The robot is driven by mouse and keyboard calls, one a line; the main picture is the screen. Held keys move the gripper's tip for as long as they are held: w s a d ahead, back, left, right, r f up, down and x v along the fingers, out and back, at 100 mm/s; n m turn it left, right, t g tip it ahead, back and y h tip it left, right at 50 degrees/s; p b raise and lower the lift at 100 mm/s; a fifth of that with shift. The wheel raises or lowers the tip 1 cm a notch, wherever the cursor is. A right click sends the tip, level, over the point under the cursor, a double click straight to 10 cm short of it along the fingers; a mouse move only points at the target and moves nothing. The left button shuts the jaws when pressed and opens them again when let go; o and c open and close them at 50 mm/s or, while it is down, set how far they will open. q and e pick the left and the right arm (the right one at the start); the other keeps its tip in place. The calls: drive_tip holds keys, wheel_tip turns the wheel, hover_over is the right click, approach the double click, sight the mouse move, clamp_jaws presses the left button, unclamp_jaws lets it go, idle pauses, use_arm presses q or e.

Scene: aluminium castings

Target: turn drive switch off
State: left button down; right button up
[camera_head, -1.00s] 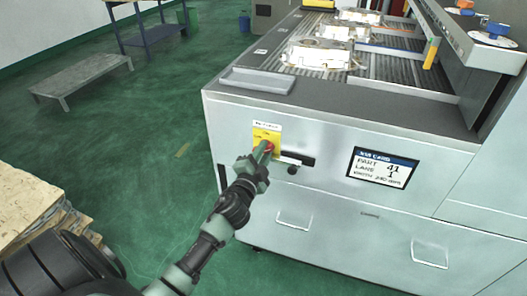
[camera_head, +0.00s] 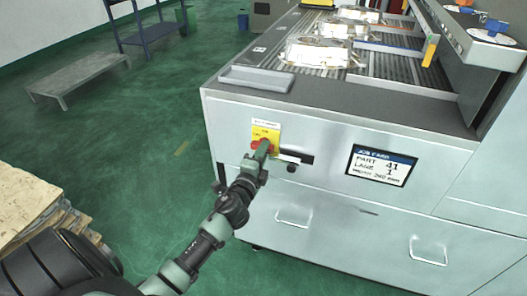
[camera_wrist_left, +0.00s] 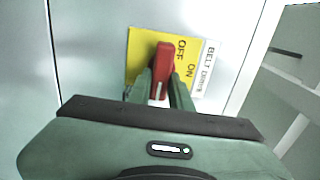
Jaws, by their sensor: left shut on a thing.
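The belt drive switch is a red handle (camera_wrist_left: 163,62) on a yellow plate (camera_wrist_left: 140,45) marked OFF and ON, under a white BELT DRIVE label (camera_wrist_left: 208,65). In the head view the yellow plate (camera_head: 266,131) is on the machine's front panel, with a bit of the red handle (camera_head: 255,144) showing left of my fingers. My left gripper (camera_wrist_left: 163,88) is shut on the handle, one finger on each side. In the head view my left gripper (camera_head: 260,156) hides much of the handle. The handle lies along the plate's width. My right gripper is not in view.
A dark slot with a knob (camera_head: 292,167) is right of the switch. A screen (camera_head: 382,166) and drawer handles (camera_head: 294,217) are further right and below. Castings (camera_head: 317,55) lie on the belt above. Open green floor (camera_head: 140,150) is at left.

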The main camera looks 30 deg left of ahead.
use_arm(q)
drive_tip(key=shift+f, duration=0.1)
drive_tip(key=c, duration=1.3)
unclamp_jaws()
drive_tip(key=b+v, duration=0.1)
drive_tip(key=v, duration=0.6)
drive_tip(key=shift+s, duration=0.4)
